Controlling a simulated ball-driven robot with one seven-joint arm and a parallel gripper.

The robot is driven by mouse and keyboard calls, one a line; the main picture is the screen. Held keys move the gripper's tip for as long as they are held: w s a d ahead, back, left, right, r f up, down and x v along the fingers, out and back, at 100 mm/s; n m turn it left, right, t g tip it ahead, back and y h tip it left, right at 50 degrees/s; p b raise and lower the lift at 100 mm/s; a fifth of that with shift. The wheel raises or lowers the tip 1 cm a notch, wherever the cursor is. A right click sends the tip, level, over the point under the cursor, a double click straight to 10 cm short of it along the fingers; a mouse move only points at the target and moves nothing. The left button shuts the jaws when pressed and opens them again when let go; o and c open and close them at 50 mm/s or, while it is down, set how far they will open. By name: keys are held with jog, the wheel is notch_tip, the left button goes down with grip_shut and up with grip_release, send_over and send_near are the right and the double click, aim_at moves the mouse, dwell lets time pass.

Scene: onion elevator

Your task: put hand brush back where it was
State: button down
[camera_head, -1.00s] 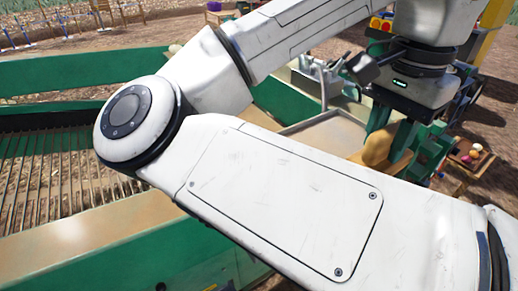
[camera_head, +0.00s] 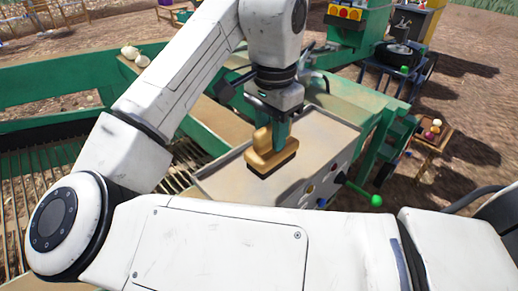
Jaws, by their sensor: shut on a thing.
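The hand brush (camera_head: 270,160) has a tan wooden body with dark bristles underneath. It is over the flat metal tray (camera_head: 325,136) of the green machine, bristles down. I cannot tell whether the bristles touch the tray surface. My gripper (camera_head: 281,135) points down and is shut on the brush's upper part; its fingertips are partly hidden by the brush.
A green-tipped lever (camera_head: 375,200) sticks out at the tray's right. Several onions (camera_head: 134,54) lie on a ledge at the back left. A slatted conveyor (camera_head: 40,185) is at the left. A small crate (camera_head: 434,138) stands on the right.

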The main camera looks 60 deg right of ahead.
jog(key=w+f, duration=0.2)
jog(key=shift+f, duration=0.3)
jog(key=shift+w+f, duration=0.15)
jog(key=shift+f, duration=0.75)
jog(key=shift+w+f, duration=0.15)
jog(key=shift+f, duration=0.75)
jog(key=shift+f, duration=0.15)
jog(key=c, duration=0.8)
grip_release()
notch_tip(320, 180, up, 12)
jog(key=shift+r, duration=0.2)
